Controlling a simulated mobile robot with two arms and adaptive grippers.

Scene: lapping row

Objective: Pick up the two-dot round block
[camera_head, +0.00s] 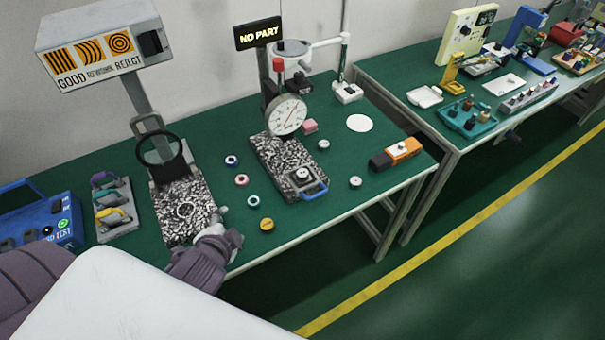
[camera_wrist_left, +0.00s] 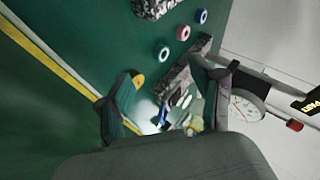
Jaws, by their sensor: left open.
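Several small round pieces lie in a loose line on the green bench: a blue ring (camera_head: 231,160), a pink ring (camera_head: 241,180), a pale teal ring (camera_head: 253,200) and a yellow disc (camera_head: 266,224). Two metal discs (camera_head: 323,145) (camera_head: 355,181) lie farther right. The dots are too small to read, so I cannot tell which is the two-dot block. My left gripper (camera_head: 213,229) is over the bench's front edge, left of the yellow disc, apart from it. In the left wrist view my left gripper (camera_wrist_left: 165,88) is open and empty, with the yellow disc (camera_wrist_left: 138,81) near one finger.
A speckled plate (camera_head: 172,222) with a magnifier stand is just behind my left gripper. A dial gauge (camera_head: 287,116) stands on another speckled plate to the right. An orange-black tool (camera_head: 397,153) lies at the right end. A second bench (camera_head: 420,75) stands beyond a gap.

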